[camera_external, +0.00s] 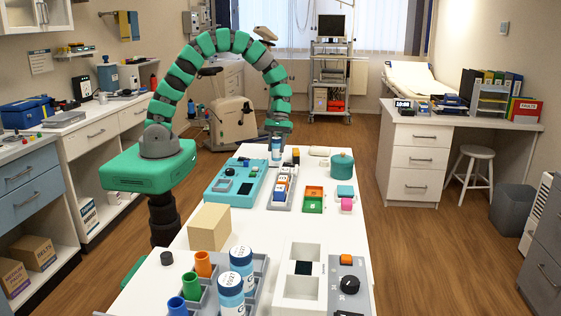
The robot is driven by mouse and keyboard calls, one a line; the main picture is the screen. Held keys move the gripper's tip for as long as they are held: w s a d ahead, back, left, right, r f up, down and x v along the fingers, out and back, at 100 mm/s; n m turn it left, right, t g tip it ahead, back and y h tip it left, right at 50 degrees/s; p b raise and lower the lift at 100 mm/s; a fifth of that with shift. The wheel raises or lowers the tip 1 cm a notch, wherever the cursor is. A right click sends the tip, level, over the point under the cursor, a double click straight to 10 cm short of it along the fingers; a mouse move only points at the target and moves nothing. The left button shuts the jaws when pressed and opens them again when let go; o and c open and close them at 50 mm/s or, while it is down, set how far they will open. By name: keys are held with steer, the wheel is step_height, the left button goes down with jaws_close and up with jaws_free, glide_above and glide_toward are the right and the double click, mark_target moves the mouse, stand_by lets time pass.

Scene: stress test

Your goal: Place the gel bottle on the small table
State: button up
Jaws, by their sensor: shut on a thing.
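My gripper (277,133) points down over the far part of the long white table (345,235) in the middle of the room. It is shut on a small blue-and-white bottle (276,152), which looks like the gel bottle. The bottle is upright; I cannot tell whether its base touches the table top. I cannot tell which surface is the small table; the white table is the one below my gripper.
Close to the bottle are a teal case (236,183), a grey rack with cubes (283,188), an orange-and-green tray (314,199) and a teal pot (342,166). Two blue bottles (230,295) stand in a grey rack in front. A tan block (209,228) sits at the left edge.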

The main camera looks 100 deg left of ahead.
steer(key=shift+f, duration=1.25)
steer(key=o, duration=1)
steer(key=shift+f, duration=0.1)
steer(key=shift+o, duration=0.2)
steer(key=v, duration=1.2)
